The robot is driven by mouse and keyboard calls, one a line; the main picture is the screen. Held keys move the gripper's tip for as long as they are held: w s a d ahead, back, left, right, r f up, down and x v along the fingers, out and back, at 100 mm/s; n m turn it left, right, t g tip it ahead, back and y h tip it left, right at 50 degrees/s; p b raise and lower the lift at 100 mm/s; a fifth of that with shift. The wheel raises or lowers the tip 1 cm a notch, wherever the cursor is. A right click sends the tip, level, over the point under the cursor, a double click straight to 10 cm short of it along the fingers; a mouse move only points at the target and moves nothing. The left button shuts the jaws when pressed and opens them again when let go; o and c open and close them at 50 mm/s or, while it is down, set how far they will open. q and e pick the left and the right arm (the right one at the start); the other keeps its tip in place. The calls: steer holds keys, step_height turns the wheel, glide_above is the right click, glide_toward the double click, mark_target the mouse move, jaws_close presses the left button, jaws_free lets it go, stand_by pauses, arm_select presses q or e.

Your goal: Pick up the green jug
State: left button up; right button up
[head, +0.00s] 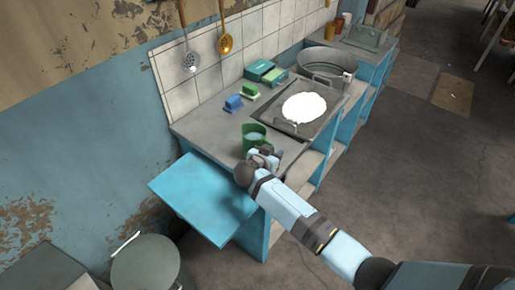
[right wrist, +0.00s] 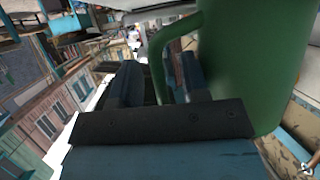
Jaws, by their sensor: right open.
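The green jug (head: 254,138) stands upright near the front corner of the grey counter, with something pale inside it. My right gripper (head: 262,156) is at the jug's near side. In the right wrist view the jug's green body (right wrist: 255,60) fills the right side, very close. Its curved handle (right wrist: 157,60) comes down between the two dark fingers of my right gripper (right wrist: 160,85). The fingers are open, with a gap around the handle. Whether either finger touches the handle I cannot tell. My left gripper is not in view.
A blue sponge or brush (head: 233,103) and a green one (head: 250,91) lie behind the jug. A blue panel (head: 200,193) extends at the counter's left front.

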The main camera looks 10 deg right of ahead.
jaws_close()
steer(key=shift+r, duration=0.2)
